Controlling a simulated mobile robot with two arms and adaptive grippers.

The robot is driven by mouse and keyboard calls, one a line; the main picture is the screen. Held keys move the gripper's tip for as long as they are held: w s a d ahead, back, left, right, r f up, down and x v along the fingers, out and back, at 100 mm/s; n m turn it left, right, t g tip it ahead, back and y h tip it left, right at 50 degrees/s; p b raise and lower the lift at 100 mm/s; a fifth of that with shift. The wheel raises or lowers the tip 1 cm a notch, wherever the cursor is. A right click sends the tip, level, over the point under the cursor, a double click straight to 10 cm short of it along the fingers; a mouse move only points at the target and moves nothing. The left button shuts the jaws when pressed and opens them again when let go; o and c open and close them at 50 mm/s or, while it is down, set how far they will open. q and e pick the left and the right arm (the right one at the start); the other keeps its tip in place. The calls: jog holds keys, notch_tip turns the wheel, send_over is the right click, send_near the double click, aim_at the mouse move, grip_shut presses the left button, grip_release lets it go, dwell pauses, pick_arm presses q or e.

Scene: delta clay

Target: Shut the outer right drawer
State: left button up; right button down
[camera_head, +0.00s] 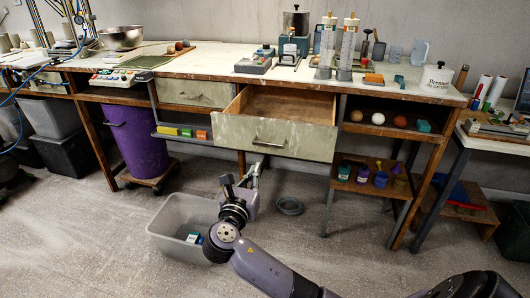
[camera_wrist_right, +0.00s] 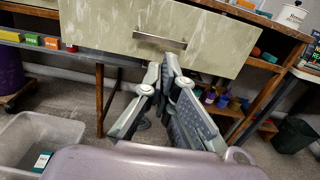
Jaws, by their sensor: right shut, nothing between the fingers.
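The right drawer (camera_head: 228,131) of the long workbench stands pulled out, with its bare wooden inside (camera_head: 285,103) showing and empty. Its front is pale mottled green with a metal bar handle (camera_head: 269,144). In the right wrist view the drawer front (camera_wrist_right: 105,28) fills the top, with the handle (camera_wrist_right: 160,41) near its middle. My right gripper (camera_head: 257,167) is below and in front of the drawer front. In the wrist view its fingertips (camera_wrist_right: 169,57) are together just under the handle; I cannot tell whether they touch it. My left gripper is not in view.
A second drawer (camera_head: 195,93) to the left is shut. A grey bin (camera_head: 172,242) with a small box stands on the floor beside my right arm. A purple bin (camera_head: 138,140) stands under the bench. A low shelf (camera_head: 365,187) with small pots is at right. Open floor lies in front.

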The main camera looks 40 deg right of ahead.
aim_at(268, 145)
jog(key=b+x, duration=0.1)
jog(key=x, duration=0.9)
jog(key=shift+f+b, duration=0.1)
jog(key=shift+b, duration=0.25)
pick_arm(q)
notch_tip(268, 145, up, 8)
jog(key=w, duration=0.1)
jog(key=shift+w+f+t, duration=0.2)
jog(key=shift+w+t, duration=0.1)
pick_arm(e)
jog(key=shift+x, duration=0.85)
